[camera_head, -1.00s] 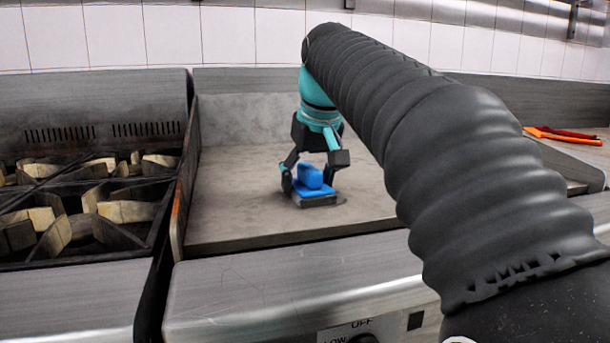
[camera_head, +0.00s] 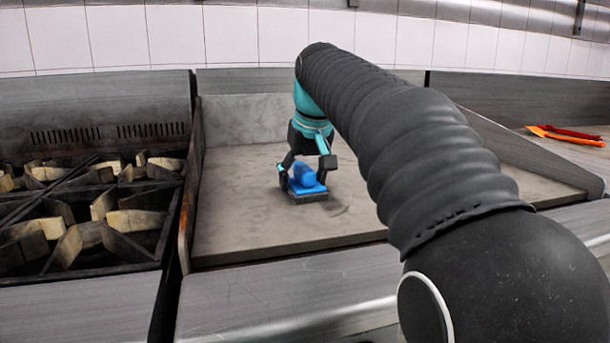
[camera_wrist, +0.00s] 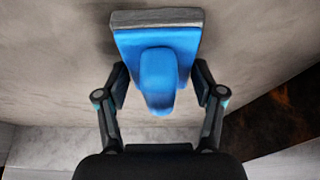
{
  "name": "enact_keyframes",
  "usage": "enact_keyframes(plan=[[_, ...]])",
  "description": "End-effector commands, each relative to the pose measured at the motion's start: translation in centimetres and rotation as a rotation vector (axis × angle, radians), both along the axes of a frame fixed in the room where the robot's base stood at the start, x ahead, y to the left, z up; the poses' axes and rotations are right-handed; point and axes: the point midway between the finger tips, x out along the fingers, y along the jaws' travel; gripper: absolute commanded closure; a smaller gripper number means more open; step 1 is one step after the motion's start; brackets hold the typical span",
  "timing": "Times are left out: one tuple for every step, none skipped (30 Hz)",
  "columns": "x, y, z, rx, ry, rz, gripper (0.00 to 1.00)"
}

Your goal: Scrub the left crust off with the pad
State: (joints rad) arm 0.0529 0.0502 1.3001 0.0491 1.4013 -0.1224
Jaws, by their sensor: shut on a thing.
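The pad has a blue handle and blue plate over a grey scrubbing layer. My gripper (camera_head: 308,180) is shut on the blue pad (camera_head: 306,180) and holds it low at the griddle (camera_head: 240,225), apparently on its surface. In the wrist view the pad (camera_wrist: 158,70) sits between the two fingers, grey edge at the far side. A dark smudge (camera_head: 338,210) shows on the griddle just right of the pad. I cannot tell whether crust lies under the pad.
A gas burner range (camera_head: 80,215) with grates stands left of the griddle, beyond a raised side wall (camera_head: 190,190). Orange-handled tongs (camera_head: 565,135) lie on the right counter. The griddle's left and back areas are clear.

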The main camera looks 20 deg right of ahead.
Motion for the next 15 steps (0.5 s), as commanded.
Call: enact_keyframes(plan=[[0.2, 0.0, 0.0, 0.0, 0.002, 0.0, 0.76], [0.3, 0.0, 0.1, 0.0, 0.002, 0.0, 0.76], [0.6, 0.0, 0.1, 0.0, 0.003, 0.0, 0.76], [0.8, 0.0, 0.1, 0.0, 0.003, 0.0, 0.76], [1.0, 0.0, 0.2, 0.0, 0.003, 0.0, 0.76], [1.3, 0.0, 0.2, 0.0, 0.002, 0.0, 0.76], [1.5, 0.0, 0.2, 0.0, 0.002, 0.0, 0.76], [1.7, 0.0, 0.2, 0.0, 0.002, 0.0, 0.76], [2.1, 0.0, 0.1, 0.0, 0.002, 0.0, 0.76], [2.3, 0.0, -0.1, 0.0, 0.002, 0.0, 0.76], [2.6, 0.0, -0.1, 0.0, 0.002, 0.0, 0.76], [2.9, 0.0, 0.0, 0.0, 0.001, 0.0, 0.76], [3.1, 0.0, 0.0, 0.0, 0.0, 0.0, 0.76], [3.3, 0.0, 0.0, 0.0, 0.001, 0.0, 0.76], [3.5, 0.0, 0.0, 0.0, 0.001, 0.0, 0.76]])
